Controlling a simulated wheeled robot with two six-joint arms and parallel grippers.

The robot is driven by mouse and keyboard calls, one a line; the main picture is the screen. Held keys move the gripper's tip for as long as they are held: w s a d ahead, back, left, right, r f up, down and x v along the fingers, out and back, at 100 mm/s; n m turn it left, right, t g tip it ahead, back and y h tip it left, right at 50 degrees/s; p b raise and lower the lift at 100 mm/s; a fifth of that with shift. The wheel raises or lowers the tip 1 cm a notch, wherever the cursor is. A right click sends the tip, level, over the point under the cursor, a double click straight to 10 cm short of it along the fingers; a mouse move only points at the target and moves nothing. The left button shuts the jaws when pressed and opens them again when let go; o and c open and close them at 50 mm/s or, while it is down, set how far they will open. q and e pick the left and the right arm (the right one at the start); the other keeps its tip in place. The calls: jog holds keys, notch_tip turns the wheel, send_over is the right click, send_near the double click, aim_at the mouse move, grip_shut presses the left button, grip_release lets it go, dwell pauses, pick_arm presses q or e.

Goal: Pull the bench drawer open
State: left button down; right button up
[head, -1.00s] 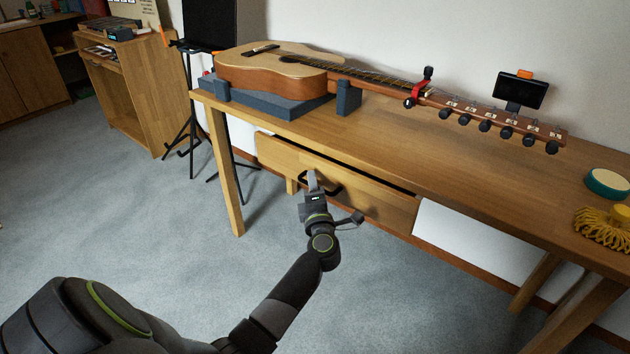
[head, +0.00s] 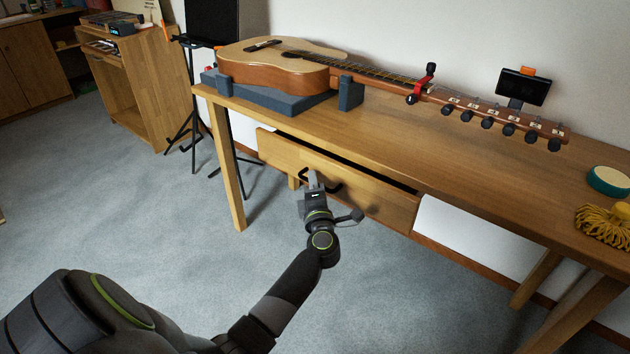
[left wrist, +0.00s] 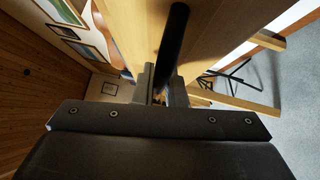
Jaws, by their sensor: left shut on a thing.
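The bench drawer (head: 370,192) is a wooden front under the bench top (head: 420,150). It stands out a little, with a dark gap along its top edge. Its black bar handle (head: 336,189) is at the middle of the front. My left gripper (head: 313,180) is at the handle and shut on it, hiding part of it. In the left wrist view the black handle (left wrist: 172,45) runs between the fingers (left wrist: 160,88). The drawer's inside is hidden. My right gripper is not in view.
A guitar (head: 285,65) lies on a dark support (head: 265,98) on the bench. A phone (head: 522,88), a round green tin (head: 608,180) and a yellow brush (head: 603,222) are at the right. A black stand (head: 190,120) is behind the bench's left end. The floor in front is clear.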

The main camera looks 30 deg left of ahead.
pick_arm(q)
jog(key=s+a+p, duration=0.2)
jog(key=s+p, duration=0.5)
jog(key=s, duration=2)
jog(key=shift+s, duration=0.2)
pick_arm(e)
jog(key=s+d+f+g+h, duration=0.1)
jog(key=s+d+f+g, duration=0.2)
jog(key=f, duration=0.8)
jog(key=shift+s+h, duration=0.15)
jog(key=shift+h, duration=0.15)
pick_arm(q)
jog(key=c, duration=1.5)
grip_release()
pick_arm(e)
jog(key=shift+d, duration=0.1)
pick_arm(q)
jog(key=shift+f, duration=0.1)
